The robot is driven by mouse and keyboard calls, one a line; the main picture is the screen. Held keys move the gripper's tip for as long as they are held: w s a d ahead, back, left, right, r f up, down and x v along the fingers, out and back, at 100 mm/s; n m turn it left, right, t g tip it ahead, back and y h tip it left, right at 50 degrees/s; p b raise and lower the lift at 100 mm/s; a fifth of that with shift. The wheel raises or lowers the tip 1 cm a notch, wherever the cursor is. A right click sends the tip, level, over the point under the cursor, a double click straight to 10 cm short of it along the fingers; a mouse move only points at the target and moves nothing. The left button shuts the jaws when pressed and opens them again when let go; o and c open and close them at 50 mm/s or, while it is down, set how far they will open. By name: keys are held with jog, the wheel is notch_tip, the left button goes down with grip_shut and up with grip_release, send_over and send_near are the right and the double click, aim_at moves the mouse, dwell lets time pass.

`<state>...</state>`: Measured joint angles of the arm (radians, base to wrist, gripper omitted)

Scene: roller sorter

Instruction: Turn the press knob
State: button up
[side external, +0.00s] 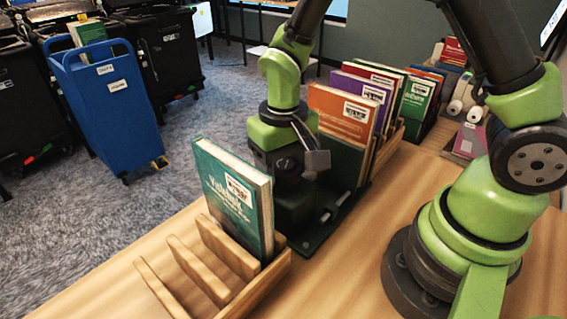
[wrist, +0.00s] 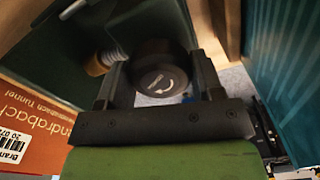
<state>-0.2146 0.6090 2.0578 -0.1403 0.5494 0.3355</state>
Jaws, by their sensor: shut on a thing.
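The press knob (wrist: 158,82) is round and black with a pale curved arrow on its face, in the middle of the wrist view. My gripper (wrist: 155,68) has one finger on each side of the knob and is shut on it. In the side view my gripper's dark body (side external: 283,165) reaches down at the dark green press (side external: 313,238), between the teal book and the row of books. The knob and fingertips are hidden there. In the wrist view a metal spring or screw with a brass-coloured end (wrist: 103,63) shows left of the knob.
A teal book (side external: 235,200) stands in a slotted wooden rack (side external: 190,275) close to my gripper's left. The orange cover also shows in the wrist view (wrist: 35,130). A blue cart (side external: 108,110) stands on the floor.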

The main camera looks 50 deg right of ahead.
aim_at(284, 164)
jog(key=shift+m, duration=2.3)
jog(key=o, duration=0.9)
notch_tip(284, 164, up, 10)
